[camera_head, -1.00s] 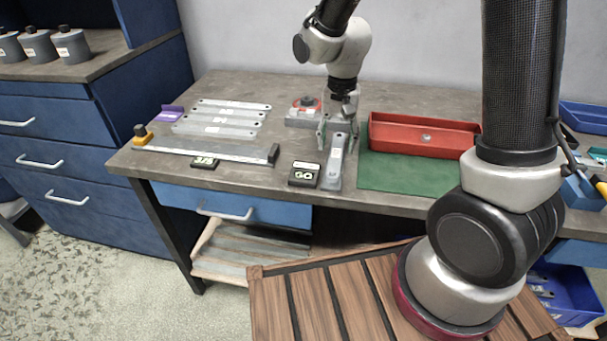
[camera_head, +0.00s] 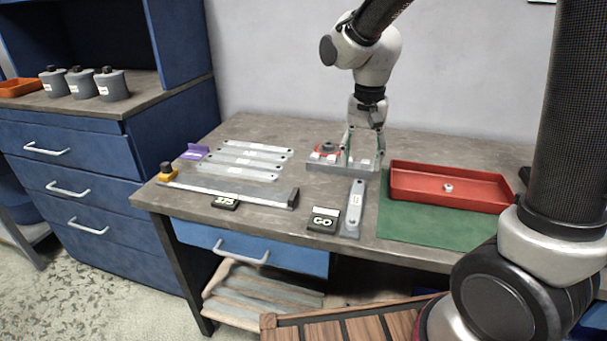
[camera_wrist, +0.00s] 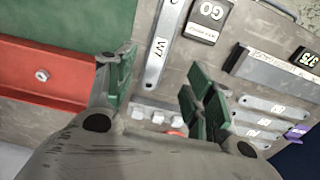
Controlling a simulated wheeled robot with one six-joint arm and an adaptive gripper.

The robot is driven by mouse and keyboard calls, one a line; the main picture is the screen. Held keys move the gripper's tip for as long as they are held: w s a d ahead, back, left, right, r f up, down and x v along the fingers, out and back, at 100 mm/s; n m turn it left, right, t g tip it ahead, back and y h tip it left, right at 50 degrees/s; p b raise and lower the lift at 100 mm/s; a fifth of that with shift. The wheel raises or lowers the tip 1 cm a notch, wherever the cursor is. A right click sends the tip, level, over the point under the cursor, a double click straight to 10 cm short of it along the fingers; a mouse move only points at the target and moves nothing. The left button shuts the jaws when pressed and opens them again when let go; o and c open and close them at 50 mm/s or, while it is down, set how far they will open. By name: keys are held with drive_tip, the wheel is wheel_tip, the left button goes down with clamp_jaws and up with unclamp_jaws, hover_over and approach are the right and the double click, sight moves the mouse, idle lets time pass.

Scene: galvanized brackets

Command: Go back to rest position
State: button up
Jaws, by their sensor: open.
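The bracket also shows in the wrist view (camera_wrist: 163,45), beyond the fingers.
Several labelled brackets (camera_head: 250,160) and a long bar gauge (camera_head: 230,190) lie left. A wall (camera_head: 280,60) rises behind the bench.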

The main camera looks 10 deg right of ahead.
drive_tip(key=s+d+r+n+t, duration=0.2)
drive_tip(key=s+d+r, duration=0.3)
drive_tip(key=s+d, duration=0.2)
drive_tip(key=s+d+r+n+t, duration=0.2)
drive_tip(key=s+d+r, duration=0.3)
drive_tip(key=s+d, duration=0.3)
drive_tip(key=shift+s+r, duration=0.35)
drive_tip(key=shift+s, duration=1.5)
idle(0.5)
